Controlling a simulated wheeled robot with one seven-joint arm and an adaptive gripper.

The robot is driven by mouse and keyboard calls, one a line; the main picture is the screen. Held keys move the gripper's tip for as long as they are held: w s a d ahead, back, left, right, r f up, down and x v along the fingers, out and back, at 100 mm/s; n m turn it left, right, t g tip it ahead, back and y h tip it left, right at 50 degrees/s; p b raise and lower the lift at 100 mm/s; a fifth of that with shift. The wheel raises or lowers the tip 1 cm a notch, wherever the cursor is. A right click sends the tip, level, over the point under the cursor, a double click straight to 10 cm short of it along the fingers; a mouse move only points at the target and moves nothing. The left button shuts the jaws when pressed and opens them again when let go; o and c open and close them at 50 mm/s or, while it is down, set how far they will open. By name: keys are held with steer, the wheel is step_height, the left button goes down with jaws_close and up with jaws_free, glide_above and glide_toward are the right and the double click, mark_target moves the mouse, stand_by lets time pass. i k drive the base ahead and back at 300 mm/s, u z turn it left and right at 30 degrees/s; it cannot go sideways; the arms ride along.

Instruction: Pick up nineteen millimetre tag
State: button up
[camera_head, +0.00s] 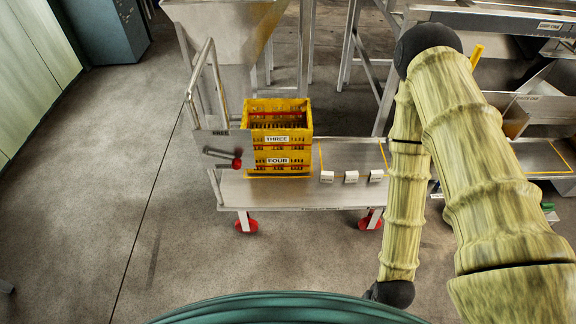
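Three small white tags stand in a row on the front part of a low metal cart: a left tag (327,177), a middle tag (351,177) and a right tag (376,175). Their print is too small to read, so I cannot tell which one is the nineteen millimetre tag. My arm comes up from the lower right, bends at the top and hangs down just right of the tags. It ends in view at a dark joint near the bottom edge. My gripper does not show.
Yellow crates labelled THREE and FOUR (278,161) are stacked left of the tags on the cart (290,196). A metal plate with a red knob (237,163) stands at the cart's left. A metal hopper (222,35) is behind. The floor at left is clear.

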mark_target(326, 176)
steer(key=u, duration=0.2)
steer(key=i, duration=0.95)
steer(key=z, duration=0.2)
